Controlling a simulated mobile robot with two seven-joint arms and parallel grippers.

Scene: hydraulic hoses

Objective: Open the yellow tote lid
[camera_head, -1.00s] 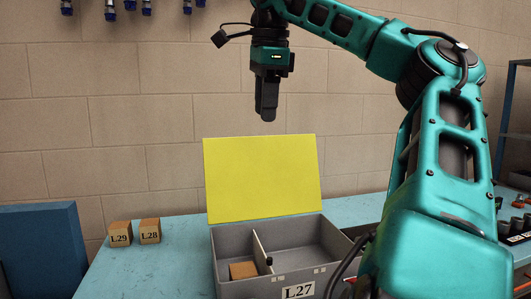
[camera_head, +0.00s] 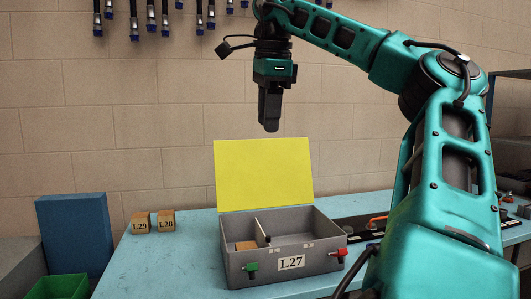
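The yellow tote lid (camera_head: 264,174) stands raised, nearly upright, at the back edge of the grey tote (camera_head: 236,265). The tote is labelled L27 and its inside shows, with a divider (camera_head: 262,231) and a small brown block (camera_head: 246,245) in the left part. A green latch (camera_head: 251,267) and a red latch (camera_head: 339,254) are on its front. My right gripper (camera_head: 271,126) hangs pointing down above the lid's top edge, apart from it. Its fingers look close together, seen from the side, so their opening cannot be told. My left gripper is not in view.
Two brown blocks, L29 (camera_head: 141,222) and L28 (camera_head: 167,221), stand on the blue table (camera_head: 165,263) left of the tote. A blue box (camera_head: 75,236) and a green bin (camera_head: 62,287) are at the left. Hoses (camera_head: 165,18) hang on the wall.

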